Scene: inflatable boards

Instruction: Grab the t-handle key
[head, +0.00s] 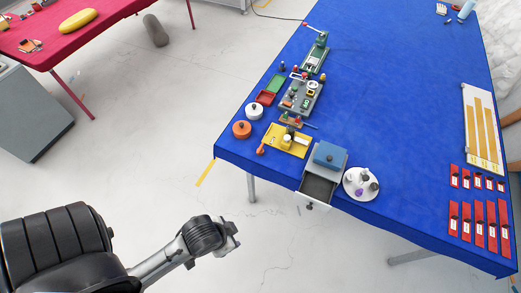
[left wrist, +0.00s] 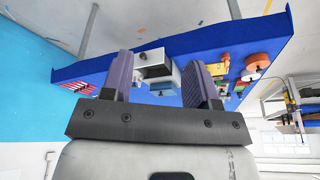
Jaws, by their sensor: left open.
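I cannot make out the t-handle key for certain; the small tools on the blue table (head: 400,80) are too small to tell apart in the head view. My left gripper (head: 232,236) is over the floor, in front of and apart from the table's near left edge. In the left wrist view its two fingers (left wrist: 160,78) are spread apart with nothing held between them; the table and the grey drawer unit show beyond them. My right gripper is not in view.
The grey drawer unit (head: 328,187) has its drawer pulled out past the table edge. Beside it are a round white tray (head: 348,184) with small items and a yellow board (head: 275,139). Red packets (head: 478,219) lie at right. The table's middle is clear.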

